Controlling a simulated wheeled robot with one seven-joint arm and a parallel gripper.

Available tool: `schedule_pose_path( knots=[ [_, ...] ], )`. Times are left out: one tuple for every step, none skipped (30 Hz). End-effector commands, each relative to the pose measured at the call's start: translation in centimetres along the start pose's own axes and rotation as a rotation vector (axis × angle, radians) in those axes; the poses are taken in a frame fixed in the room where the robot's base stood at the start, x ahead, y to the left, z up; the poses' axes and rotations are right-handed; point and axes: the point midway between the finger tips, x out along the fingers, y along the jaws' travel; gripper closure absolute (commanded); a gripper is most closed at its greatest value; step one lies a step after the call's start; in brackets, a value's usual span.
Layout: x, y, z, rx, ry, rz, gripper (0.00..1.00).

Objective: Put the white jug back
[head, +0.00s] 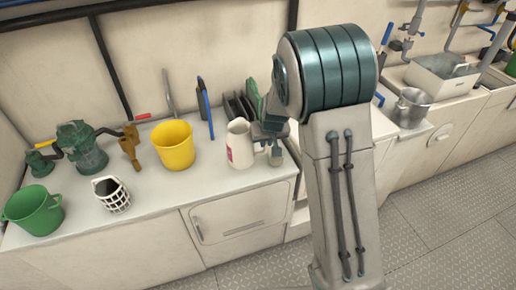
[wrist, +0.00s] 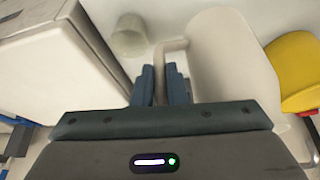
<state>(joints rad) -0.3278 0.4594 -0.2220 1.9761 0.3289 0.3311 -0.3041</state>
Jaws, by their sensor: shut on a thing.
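The white jug (head: 239,150), with a red mark on its side, is upright over the right part of the counter. In the wrist view the jug (wrist: 232,62) fills the right of centre, its handle towards my fingers. My gripper (wrist: 162,82) is shut on the jug's handle. In the head view my gripper (head: 268,135) is at the jug's right side, partly hidden by my arm. I cannot tell whether the jug's base touches the counter.
A small cup (head: 275,156) stands just right of the jug. A yellow bucket (head: 173,147) is to its left. A white basket-like cup (head: 112,194), green bucket (head: 34,211) and green pump (head: 82,150) stand further left. Dark upright boards (head: 236,108) are behind. The counter front is clear.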

Motion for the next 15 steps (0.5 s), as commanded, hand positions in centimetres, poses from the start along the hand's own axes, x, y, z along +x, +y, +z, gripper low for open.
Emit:
schedule_pose_path(
  knots=[
    [0.7,-0.5,-0.5,-0.002,-0.002,0.0,1.0],
    [1.1,-0.7,-0.8,-0.002,-0.001,0.0,1.0],
    [1.6,-0.9,-1.0,-0.002,-0.001,0.001,1.0],
    [1.9,-1.1,-1.3,-0.002,0.0,0.001,1.0],
    [2.2,-1.3,-1.5,-0.002,0.0,0.001,1.0],
    [2.5,-1.4,-1.7,-0.001,0.0,0.0,1.0],
    [2.7,-1.6,-1.8,-0.001,0.001,0.0,1.0],
    [2.9,-1.6,-1.9,-0.001,0.001,0.0,1.0],
    [3.1,-1.7,-2.0,0.0,0.001,0.0,1.0],
    [3.2,-1.8,-2.0,0.0,0.001,0.001,1.0],
    [3.2,-1.8,-2.1,0.0,0.001,0.001,1.0],
    [3.4,-1.8,-2.0,0.0,0.001,0.001,1.0],
    [3.6,-1.8,-1.9,0.0,0.001,0.001,1.0],
    [3.8,-1.8,-1.8,0.0,0.0,0.001,1.0],
    [4.3,-1.8,-1.6,0.001,-0.001,0.001,1.0]
  ],
)
